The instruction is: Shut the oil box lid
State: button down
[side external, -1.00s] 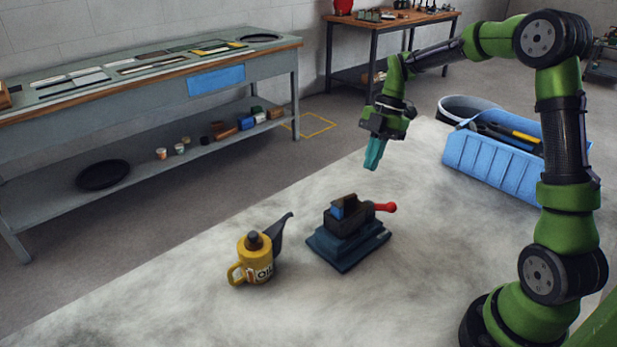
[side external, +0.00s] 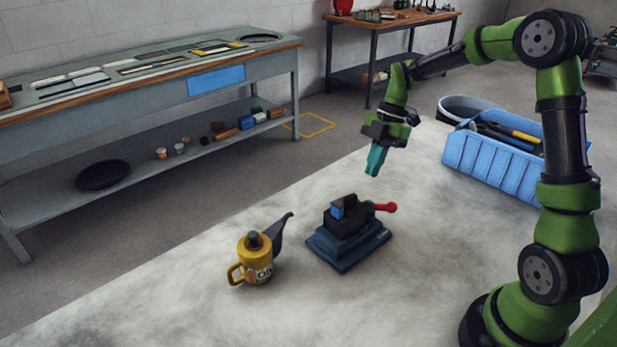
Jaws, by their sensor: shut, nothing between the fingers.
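The oil box (side external: 346,232) is a dark blue stepped block on the pale tabletop. Its upper part is black, with a small bright blue face (side external: 337,209) on its left side. A red-knobbed handle (side external: 386,207) sticks out to the right. I cannot tell which part is the lid or how far it stands open. My gripper (side external: 375,164) points downward above and slightly right of the box, with a visible gap to it. Its teal fingers are shut and empty.
A yellow oil can (side external: 256,260) with a dark spout stands left of the box, close by. A blue tote (side external: 490,165) of tools and a dark round container (side external: 465,105) are at the back right. The tabletop in front of the box is clear.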

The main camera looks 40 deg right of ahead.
aim_at(352, 200)
jog(key=a+f, duration=0.2)
jog(key=a, duration=0.1)
jog(key=shift+a, duration=0.95)
jog(key=shift+a+n, duration=0.5)
jog(key=shift+a, duration=0.35)
